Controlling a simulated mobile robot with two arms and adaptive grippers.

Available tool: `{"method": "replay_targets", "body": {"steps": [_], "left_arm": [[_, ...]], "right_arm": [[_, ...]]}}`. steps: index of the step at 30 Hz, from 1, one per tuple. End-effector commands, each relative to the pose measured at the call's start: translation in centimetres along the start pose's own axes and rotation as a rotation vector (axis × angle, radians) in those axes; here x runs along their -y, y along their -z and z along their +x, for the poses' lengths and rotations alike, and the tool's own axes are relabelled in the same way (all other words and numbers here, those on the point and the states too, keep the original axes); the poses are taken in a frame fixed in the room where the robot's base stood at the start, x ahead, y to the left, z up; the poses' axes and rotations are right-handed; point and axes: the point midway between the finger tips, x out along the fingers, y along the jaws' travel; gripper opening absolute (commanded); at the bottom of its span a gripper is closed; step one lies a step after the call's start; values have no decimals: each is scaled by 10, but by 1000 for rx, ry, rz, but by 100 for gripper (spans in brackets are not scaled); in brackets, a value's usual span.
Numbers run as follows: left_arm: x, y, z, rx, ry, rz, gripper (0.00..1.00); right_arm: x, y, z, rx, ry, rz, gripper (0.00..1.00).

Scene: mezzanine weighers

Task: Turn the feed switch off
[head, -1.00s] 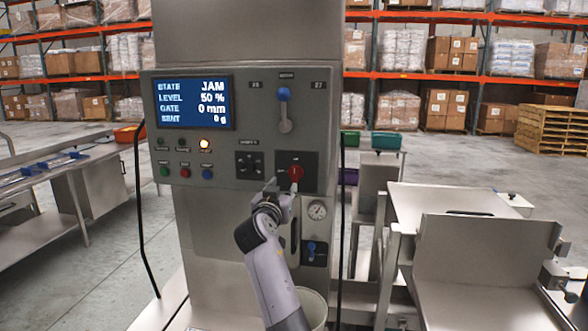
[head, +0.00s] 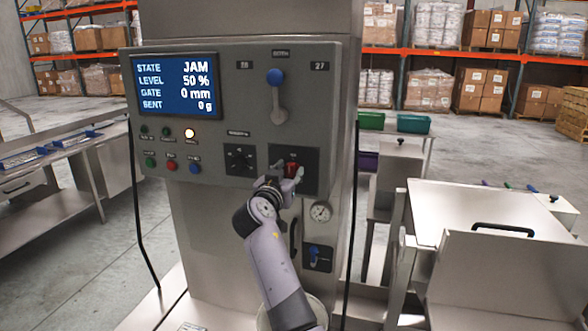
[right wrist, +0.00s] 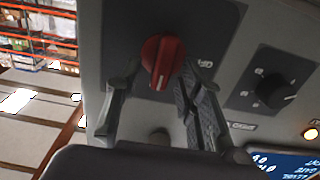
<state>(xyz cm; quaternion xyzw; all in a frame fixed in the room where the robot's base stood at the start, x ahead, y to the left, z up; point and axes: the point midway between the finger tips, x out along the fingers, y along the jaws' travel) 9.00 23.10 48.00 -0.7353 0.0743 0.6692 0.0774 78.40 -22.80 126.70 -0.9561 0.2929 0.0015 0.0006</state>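A red rotary switch (head: 291,170) sits on a black plate at the lower right of the weigher's grey control panel (head: 220,108). I take it as the feed switch; its label is too blurred to read. My right gripper (head: 283,181) is in front of it and hides part of it. In the right wrist view the red knob (right wrist: 162,62) lies between the two fingertips of the right gripper (right wrist: 158,72). The fingers are spread, with a small gap on the left side; contact on the right side cannot be told. My left gripper is not in view.
A black selector knob (head: 240,159) is left of the switch, and a blue-knobbed lever (head: 276,92) is above. The screen (head: 176,86) reads JAM, 50 %, gate 0 mm. A gauge (head: 321,211) and a blue valve (head: 315,252) are below right.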

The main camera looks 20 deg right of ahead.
Motion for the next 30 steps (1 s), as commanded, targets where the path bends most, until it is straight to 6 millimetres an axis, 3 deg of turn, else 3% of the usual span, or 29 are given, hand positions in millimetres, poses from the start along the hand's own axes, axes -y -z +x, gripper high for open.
{"method": "replay_targets", "body": {"steps": [7,23,30], "left_arm": [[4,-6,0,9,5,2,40],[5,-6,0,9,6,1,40],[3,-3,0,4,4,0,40]], "right_arm": [[0,0,0,0,0,0,35],[0,0,0,0,0,0,0],[0,0,0,-1,0,0,0]]}}
